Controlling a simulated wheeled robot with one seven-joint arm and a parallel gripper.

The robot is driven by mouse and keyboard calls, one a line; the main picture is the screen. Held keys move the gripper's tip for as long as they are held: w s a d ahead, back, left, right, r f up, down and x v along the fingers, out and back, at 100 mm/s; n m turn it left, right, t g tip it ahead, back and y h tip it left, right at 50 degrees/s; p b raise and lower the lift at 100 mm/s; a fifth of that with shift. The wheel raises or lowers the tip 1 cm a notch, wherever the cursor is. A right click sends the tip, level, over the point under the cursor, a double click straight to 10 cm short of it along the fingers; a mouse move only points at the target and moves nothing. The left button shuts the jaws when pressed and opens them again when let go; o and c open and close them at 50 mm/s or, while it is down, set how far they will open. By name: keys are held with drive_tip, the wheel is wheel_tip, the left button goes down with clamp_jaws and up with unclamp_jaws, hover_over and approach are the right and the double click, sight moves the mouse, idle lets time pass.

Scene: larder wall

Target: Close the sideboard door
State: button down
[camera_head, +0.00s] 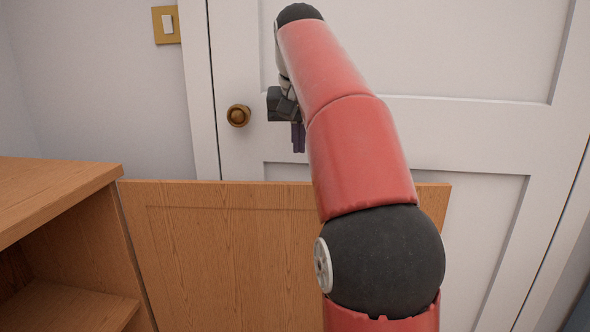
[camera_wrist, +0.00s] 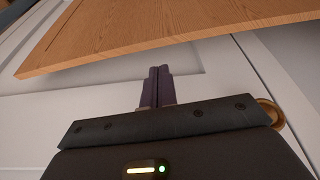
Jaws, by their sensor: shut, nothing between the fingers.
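The sideboard (camera_head: 60,195) stands at the left in the head view, its inside showing. Its wooden door (camera_head: 215,250) stands wide open, reaching right from the sideboard's front edge. My red arm crosses in front of the door and hides part of it. My gripper (camera_head: 299,150) is beyond the door's top edge, pointing down, with its dark fingers shut and empty. In the wrist view the shut fingers (camera_wrist: 157,72) point toward the door (camera_wrist: 150,30), which spans the top of the picture. I see no clear contact between them.
A white room door (camera_head: 420,135) with a brass knob (camera_head: 238,115) stands behind the sideboard door. A light switch (camera_head: 167,25) is on the wall at upper left. The sideboard's lower shelf (camera_head: 75,308) looks bare where it shows.

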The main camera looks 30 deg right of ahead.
drive_tip(key=b+x, duration=0.1)
drive_tip(key=x, duration=0.2)
drive_tip(key=b+x, duration=0.1)
drive_tip(key=x, duration=0.2)
drive_tip(key=d+b+x, duration=0.1)
drive_tip(key=x, duration=0.2)
drive_tip(key=shift+w+f+b, duration=0.15)
drive_tip(key=shift+w+b, duration=0.15)
drive_tip(key=shift+w, duration=0.1)
drive_tip(key=shift+s, duration=0.1)
